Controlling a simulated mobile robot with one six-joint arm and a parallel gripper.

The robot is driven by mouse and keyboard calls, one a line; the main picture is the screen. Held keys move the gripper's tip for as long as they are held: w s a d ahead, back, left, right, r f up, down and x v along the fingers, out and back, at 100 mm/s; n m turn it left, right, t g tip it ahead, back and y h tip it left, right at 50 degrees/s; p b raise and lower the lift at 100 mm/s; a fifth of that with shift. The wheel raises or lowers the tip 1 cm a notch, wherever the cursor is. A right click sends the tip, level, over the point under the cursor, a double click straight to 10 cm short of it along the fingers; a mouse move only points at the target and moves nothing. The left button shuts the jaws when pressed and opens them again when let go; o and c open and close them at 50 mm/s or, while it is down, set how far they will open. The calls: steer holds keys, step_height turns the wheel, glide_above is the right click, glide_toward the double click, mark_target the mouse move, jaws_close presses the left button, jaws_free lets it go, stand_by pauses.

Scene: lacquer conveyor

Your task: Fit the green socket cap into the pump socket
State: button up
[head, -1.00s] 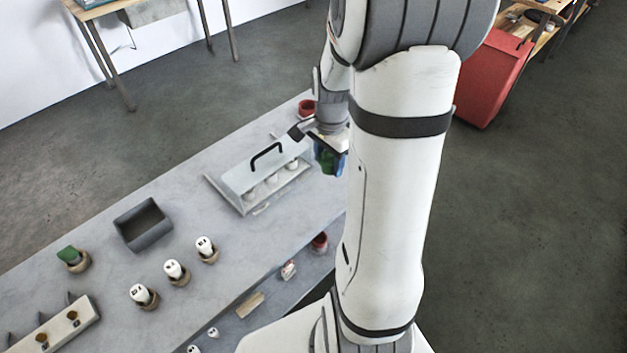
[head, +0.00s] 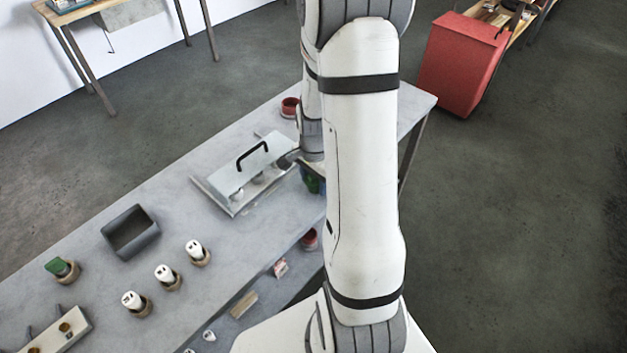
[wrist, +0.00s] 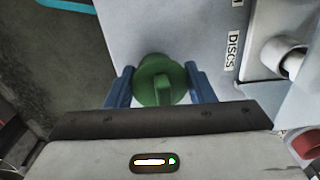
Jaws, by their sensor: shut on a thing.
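My gripper (wrist: 160,90) is shut on a green cap (wrist: 152,80), a round piece with a raised ridge, held between its blue fingers in the wrist view. In the head view the held green cap (head: 312,184) is partly hidden by my arm, near the right end of the lidded tray. It looks to be above the grey table. A second green piece (head: 60,266) sits in a tan ring at the left of the table. I cannot tell which thing is the pump socket.
A clear-sided cover with a black handle (head: 252,155) stands over white pieces close to my gripper. A dark open bin (head: 131,232), several white pieces in tan rings (head: 167,275) and a pale block with holes (head: 62,333) lie leftward. A red cup (head: 290,106) stands behind.

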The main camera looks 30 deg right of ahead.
steer(key=shift+f, duration=0.35)
steer(key=shift+f, duration=0.1)
steer(key=shift+f, duration=0.15)
steer(key=o, duration=1)
steer(key=shift+c, duration=0.2)
steer(key=shift+r, duration=0.2)
